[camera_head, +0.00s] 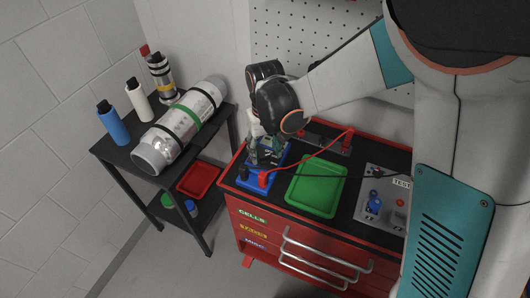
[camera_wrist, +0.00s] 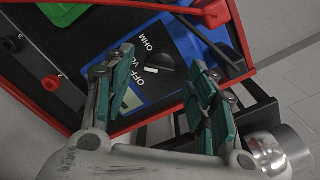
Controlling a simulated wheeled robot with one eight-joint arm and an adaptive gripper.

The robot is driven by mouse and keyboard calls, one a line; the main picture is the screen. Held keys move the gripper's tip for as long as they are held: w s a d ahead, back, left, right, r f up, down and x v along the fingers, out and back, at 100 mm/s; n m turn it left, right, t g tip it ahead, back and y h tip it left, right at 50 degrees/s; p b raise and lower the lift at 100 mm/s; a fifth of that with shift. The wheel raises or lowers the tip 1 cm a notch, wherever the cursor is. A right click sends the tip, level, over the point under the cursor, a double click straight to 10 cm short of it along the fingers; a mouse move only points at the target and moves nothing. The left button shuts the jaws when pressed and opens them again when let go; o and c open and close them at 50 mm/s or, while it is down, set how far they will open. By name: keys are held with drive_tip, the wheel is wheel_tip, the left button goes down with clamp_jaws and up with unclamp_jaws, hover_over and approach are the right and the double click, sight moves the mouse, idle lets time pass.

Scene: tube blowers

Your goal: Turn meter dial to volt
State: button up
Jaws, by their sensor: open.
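The blue meter (camera_head: 243,184) lies on the tool cart's top in the head view, mostly under my gripper (camera_head: 265,148). In the wrist view the meter (camera_wrist: 188,44) has a dark face with white labels "OHM", "OFF" and a partly covered one starting "VO". The black dial (camera_wrist: 168,62) has a pale mark on its left side, toward the labels. I cannot tell exactly which label it points to. My gripper (camera_wrist: 163,75) is open, its teal-padded fingers on either side of the dial, with visible gaps. The left finger covers part of the "VO" label. Contact depth is unclear.
Red and black leads run from the meter across the cart top. A green tray (camera_head: 317,188) and a grey test panel (camera_head: 384,196) lie to its right. A dark shelf (camera_head: 112,151) with bottles and a large cylinder (camera_head: 182,124) stands at the left.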

sight(265, 156)
wheel_tip(265, 156, up, 10)
idle(0.4)
